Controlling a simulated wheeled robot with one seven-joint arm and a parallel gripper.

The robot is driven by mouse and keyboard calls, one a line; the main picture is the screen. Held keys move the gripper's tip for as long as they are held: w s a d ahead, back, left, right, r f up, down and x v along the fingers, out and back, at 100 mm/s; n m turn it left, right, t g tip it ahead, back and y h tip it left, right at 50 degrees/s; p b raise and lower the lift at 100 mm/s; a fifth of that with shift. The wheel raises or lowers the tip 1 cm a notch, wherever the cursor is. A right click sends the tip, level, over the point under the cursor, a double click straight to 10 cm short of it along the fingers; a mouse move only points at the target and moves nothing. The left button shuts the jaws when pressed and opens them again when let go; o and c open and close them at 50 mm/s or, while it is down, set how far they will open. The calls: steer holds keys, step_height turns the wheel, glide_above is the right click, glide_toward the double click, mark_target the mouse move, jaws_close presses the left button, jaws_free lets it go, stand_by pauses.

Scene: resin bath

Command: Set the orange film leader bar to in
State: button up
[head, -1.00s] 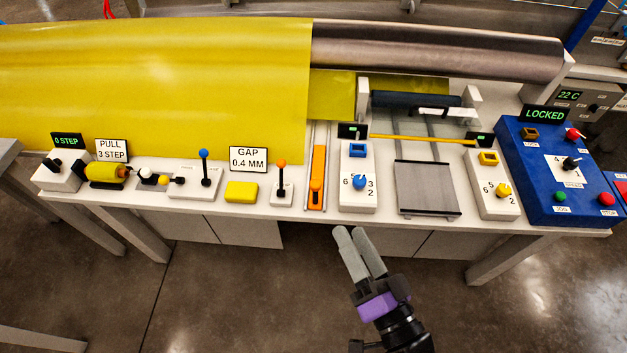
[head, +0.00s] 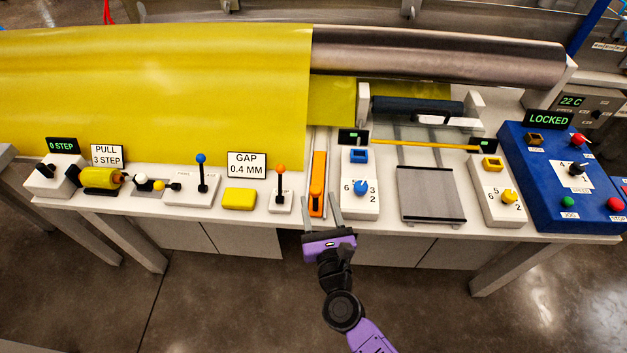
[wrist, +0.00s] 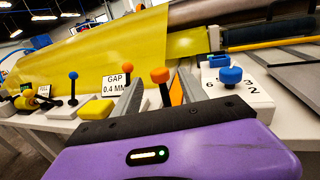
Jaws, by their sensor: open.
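The orange film leader bar (head: 318,182) lies in a narrow track on the bench, with a rounded orange knob at its near end. My gripper (head: 321,205) is open and empty, its two grey fingers pointing at the bench's front edge, one on each side of the bar's near end in the head view. In the wrist view the bar (wrist: 176,92) shows between the fingers, partly hidden by the right finger. I cannot tell whether the fingers touch anything.
A black lever with an orange ball (head: 280,180) stands just left of the bar. A white box with a blue knob (head: 361,187) stands just right. Yellow film (head: 150,90) covers the back left. The floor in front is clear.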

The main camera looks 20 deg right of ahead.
mark_target(314, 185)
steer(key=x, duration=0.7)
jaws_close()
stand_by(1.4)
